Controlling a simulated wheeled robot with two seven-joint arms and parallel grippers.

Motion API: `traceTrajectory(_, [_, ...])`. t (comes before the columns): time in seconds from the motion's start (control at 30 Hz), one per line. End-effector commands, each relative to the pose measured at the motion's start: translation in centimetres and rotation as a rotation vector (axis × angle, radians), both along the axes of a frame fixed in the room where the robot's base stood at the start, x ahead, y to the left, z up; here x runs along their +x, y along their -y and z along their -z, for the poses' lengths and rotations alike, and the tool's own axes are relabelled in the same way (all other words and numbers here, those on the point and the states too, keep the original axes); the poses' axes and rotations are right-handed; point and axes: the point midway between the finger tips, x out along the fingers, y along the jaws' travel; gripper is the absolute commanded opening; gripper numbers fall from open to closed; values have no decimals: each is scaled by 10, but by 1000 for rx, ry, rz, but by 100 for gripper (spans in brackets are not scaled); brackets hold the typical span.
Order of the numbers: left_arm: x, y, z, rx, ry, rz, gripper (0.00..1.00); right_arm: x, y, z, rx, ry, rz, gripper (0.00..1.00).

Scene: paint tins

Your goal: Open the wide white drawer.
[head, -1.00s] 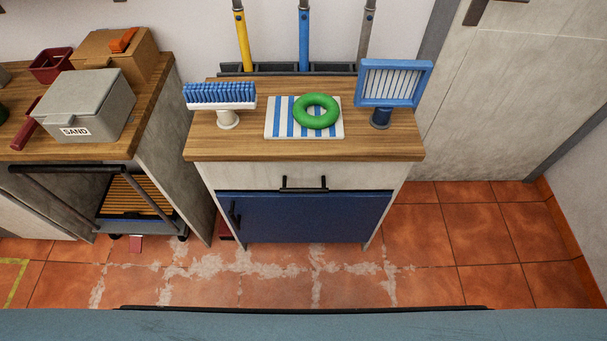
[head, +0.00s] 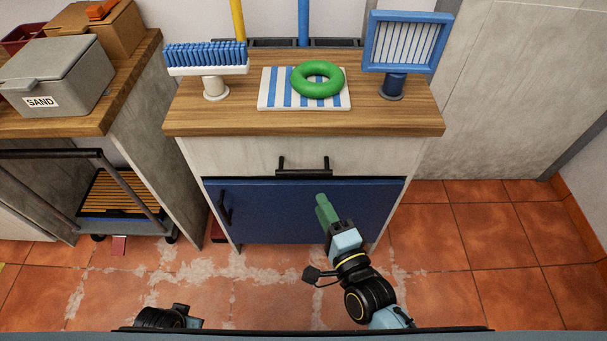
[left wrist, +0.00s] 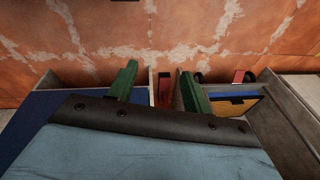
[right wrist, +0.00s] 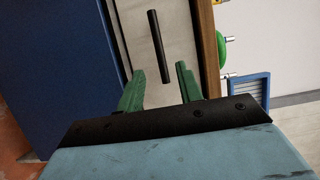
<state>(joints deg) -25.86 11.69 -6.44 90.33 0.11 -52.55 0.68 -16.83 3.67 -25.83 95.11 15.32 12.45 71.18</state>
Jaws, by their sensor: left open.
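The wide white drawer (head: 255,157) sits under the wooden top of the cabinet and appears closed. Its black bar handle (head: 303,166) is at the middle of its front. In the right wrist view the handle (right wrist: 158,47) lies ahead of the green fingers, apart from them. My right gripper (head: 324,203) is in front of the blue door, just below the handle; its fingers (right wrist: 160,82) are spread with nothing between them. My left gripper (left wrist: 155,80) is open and empty, low at the left; in the head view only part of its arm shows.
The blue door (head: 285,208) with a black handle is below the drawer. On the cabinet top are a brush (head: 207,58), a green ring (head: 318,79) on a striped mat and a blue-framed stand (head: 406,42). A cart (head: 125,205) stands left; the floor at right is clear.

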Motion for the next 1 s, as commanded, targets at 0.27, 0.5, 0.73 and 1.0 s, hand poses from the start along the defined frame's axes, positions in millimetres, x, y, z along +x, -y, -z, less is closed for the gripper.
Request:
traceTrajectory(0.27, [17,20,-29,-23,25,1,50,57,-24,1,-1,3,0,36])
traceTrajectory(0.5, [25,34,-53,-41,40,2,50,90,-37,2,-3,1,0,36])
traceTrajectory(0.73, [26,38,-64,-47,43,3,50,101,-42,1,-5,-1,0,36])
traceTrajectory(1.0, [26,39,-65,-47,42,2,50,102,-42,1,-5,-1,0,36])
